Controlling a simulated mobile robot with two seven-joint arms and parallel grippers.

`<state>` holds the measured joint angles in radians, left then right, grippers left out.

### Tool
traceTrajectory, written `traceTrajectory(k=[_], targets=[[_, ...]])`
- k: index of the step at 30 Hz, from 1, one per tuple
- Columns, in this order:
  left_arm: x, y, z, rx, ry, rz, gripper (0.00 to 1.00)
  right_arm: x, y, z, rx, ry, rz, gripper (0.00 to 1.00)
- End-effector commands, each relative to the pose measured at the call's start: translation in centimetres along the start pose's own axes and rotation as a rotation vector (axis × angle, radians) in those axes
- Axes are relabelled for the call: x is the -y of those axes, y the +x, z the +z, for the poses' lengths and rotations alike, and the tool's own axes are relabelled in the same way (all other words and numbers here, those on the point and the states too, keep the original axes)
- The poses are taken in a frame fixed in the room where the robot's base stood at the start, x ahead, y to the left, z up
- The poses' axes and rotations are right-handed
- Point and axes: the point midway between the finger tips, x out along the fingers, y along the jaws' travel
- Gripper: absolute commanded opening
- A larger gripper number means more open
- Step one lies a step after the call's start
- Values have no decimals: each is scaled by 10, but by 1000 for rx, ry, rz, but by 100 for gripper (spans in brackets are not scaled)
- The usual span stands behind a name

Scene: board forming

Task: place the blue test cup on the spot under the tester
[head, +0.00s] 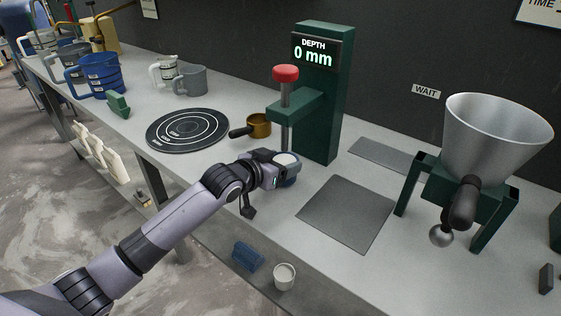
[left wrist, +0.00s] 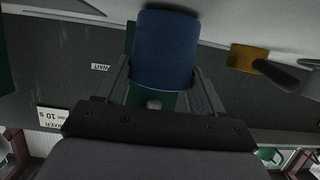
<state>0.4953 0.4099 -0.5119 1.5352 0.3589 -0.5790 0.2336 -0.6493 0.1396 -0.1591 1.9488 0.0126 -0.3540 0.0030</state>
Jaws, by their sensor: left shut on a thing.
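The blue test cup (head: 291,178) is held at the front of the tester, with a pale round top showing. My left gripper (head: 272,176) is shut on it. In the left wrist view the blue cup (left wrist: 165,48) sits between both fingers of the gripper (left wrist: 163,90). The tester is a green column (head: 318,120) with a red knob (head: 286,73) on a metal rod and a display reading 0 mm. The cup is at the foot of the rod in the picture. The spot is hidden, and I cannot tell whether the cup touches the table.
A brass pan (head: 260,124) with a dark handle lies left of the tester. A black ringed disc (head: 188,130) is farther left, with several mugs beyond. A grey mat (head: 347,213) lies right of the cup. A metal funnel (head: 497,140) on a green stand is at right.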

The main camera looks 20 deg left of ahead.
Motion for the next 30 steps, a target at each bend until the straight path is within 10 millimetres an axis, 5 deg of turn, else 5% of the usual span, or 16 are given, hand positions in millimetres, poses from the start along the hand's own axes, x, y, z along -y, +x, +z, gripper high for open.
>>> traceTrajectory(k=[14,15,17,30], targets=[[0,2,5,-2,0,0,30,0,1,2,-1,0,0,43],[0,2,4,-2,0,0,81,0,1,1,-1,0,0,43],[0,2,4,-2,0,0,98,0,1,1,-1,0,0,43],[0,-5,6,1,0,0,98,0,1,1,-1,0,0,43]])
